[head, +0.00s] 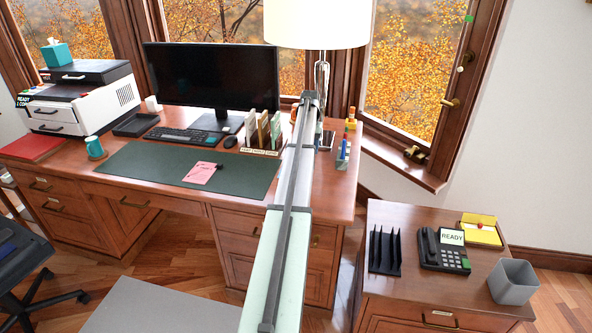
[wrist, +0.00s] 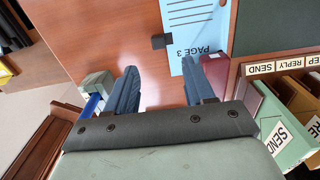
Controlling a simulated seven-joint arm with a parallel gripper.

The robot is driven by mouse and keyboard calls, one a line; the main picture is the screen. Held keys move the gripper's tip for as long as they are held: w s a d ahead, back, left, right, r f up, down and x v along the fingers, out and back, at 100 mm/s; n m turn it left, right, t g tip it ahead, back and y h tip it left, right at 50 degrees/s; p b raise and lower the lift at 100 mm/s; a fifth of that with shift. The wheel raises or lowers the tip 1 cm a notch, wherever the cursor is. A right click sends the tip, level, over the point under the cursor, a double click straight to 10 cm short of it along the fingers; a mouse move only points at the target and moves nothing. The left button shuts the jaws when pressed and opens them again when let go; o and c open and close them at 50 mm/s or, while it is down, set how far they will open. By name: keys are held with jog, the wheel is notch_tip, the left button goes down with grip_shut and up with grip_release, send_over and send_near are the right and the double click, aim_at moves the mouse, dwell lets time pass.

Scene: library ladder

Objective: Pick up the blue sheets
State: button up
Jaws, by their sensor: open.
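The blue sheets (wrist: 198,22) lie on the wooden desk at the top of the wrist view, printed with lines and "PAGE 3". A small black clip (wrist: 163,41) sits at their left edge. They run out of the top of the picture, and my arm seems to hide them in the head view. My gripper (wrist: 168,70) is open, its two dark fingers apart and pointing toward the sheets. Nothing shows between the fingers except bare desk and the sheets' near end.
A sorter (wrist: 290,100) with labelled slots stands right of my gripper, by a dark red item (wrist: 250,105). A pen cup (wrist: 97,85) stands close on the left. The head view shows a green desk mat (head: 140,175) with a pink sheet (head: 200,172), and a lamp (head: 317,25).

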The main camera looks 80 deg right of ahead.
jog(key=shift+s+f, duration=0.1)
jog(key=shift+f, duration=4.05)
grip_shut()
